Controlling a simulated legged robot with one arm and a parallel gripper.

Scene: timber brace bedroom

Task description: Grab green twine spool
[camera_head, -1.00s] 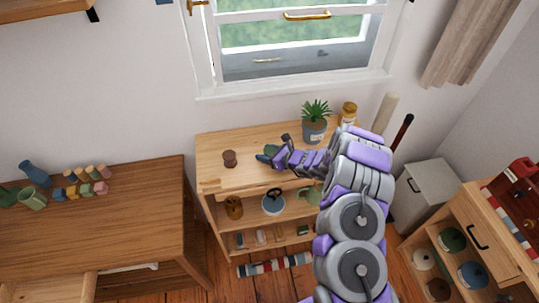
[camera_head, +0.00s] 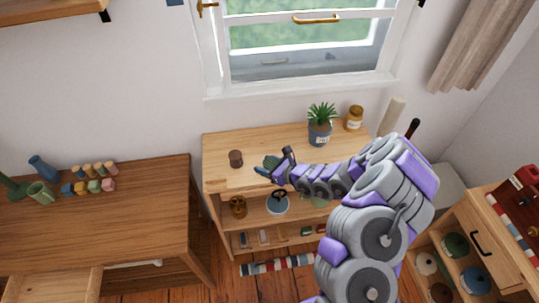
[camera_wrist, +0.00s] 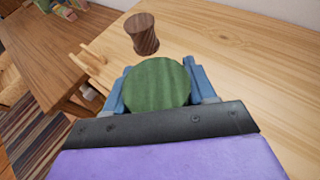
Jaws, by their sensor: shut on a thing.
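The green twine spool (camera_wrist: 158,84) shows in the wrist view as a round green end between the two blue fingers of my gripper (camera_wrist: 160,90). My gripper is shut on it. In the head view the green spool (camera_head: 269,161) sits at the tip of my gripper (camera_head: 267,168), over the light wooden shelf top (camera_head: 230,145). I cannot tell whether the spool touches the shelf top. My gripper and wrist hide part of it.
A brown spool (camera_head: 236,159) stands on the shelf top left of my gripper; it also shows ahead in the wrist view (camera_wrist: 142,34). A potted plant (camera_head: 320,125) and an amber jar (camera_head: 354,118) stand at the back right. A wooden desk (camera_head: 120,225) is at left.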

